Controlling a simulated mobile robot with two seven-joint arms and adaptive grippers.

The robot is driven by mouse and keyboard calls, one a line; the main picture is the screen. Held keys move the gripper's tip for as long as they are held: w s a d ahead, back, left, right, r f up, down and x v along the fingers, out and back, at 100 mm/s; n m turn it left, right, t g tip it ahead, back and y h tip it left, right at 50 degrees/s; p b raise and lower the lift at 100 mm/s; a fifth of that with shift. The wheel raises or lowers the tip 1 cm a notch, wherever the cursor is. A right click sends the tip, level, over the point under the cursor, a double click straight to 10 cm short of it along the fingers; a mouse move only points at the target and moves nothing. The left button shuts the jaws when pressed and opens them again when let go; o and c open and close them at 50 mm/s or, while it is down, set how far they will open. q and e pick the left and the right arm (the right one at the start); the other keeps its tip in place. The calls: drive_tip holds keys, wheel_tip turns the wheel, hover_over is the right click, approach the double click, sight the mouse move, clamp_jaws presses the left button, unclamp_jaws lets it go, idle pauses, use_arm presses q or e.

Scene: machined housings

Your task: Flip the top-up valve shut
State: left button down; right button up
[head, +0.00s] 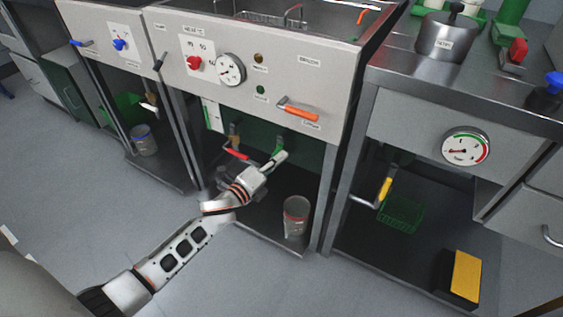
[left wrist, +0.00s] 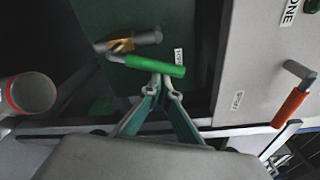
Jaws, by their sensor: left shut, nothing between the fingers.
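A green lever handle (left wrist: 155,65) sits on a brass valve and pipe (left wrist: 125,44) in the left wrist view; in the head view the green lever (head: 277,151) is inside the open bay under the middle panel. A small white label (left wrist: 178,57) is beside it, too small to read surely, so I cannot confirm it is the top-up valve. My left gripper (left wrist: 162,80) is shut and empty, its fingertips right at the handle's lower side, touching or nearly so. It also shows in the head view (head: 281,157), partly covering the valve. My right gripper is not in view.
A red lever (head: 236,154) is just left in the same bay. An orange lever (head: 299,112) sticks out of the panel above. A can (head: 295,217) stands on the bay floor. A cabinet post (head: 343,180) bounds the bay on the right.

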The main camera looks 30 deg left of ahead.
use_arm(q)
drive_tip(key=a+n, duration=0.1)
drive_tip(key=a+r+n, duration=0.1)
drive_tip(key=n, duration=0.1)
drive_tip(key=shift+t+p, duration=0.3)
drive_tip(key=shift+a+r+n, duration=0.1)
drive_tip(key=shift+a+n, duration=0.35)
drive_tip(key=shift+n, duration=0.35)
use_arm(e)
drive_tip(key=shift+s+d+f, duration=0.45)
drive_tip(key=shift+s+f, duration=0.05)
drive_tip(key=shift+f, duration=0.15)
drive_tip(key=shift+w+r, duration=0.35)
